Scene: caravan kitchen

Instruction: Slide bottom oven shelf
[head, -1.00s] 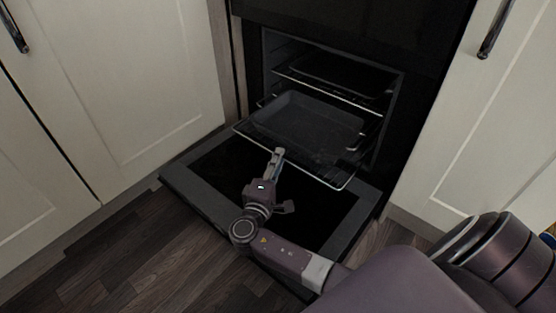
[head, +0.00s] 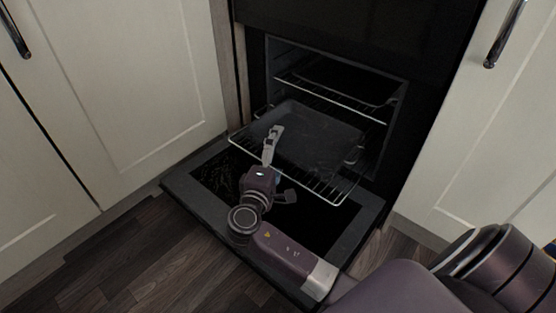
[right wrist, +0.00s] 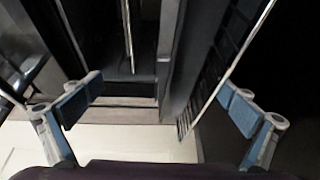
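The bottom oven shelf (head: 325,191) is a wire rack, partly out of the oven over the lowered door. A dark baking tray (head: 318,137) lies on it towards the back, leaving bare wires at the front. My right gripper (head: 272,142) is at the left part of the rack, in front of the tray. In the right wrist view its blue-padded fingers (right wrist: 160,105) are apart with nothing gripped between them. The rack's wires (right wrist: 215,85) run close to the right finger there; I cannot tell whether they touch. My left gripper is not in view.
The oven door (head: 355,222) is folded down below the rack. An upper wire shelf (head: 340,101) sits inside the oven. White cupboards (head: 130,80) flank the oven on the left and right (head: 490,150). The dark wood floor (head: 120,250) is clear at the left.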

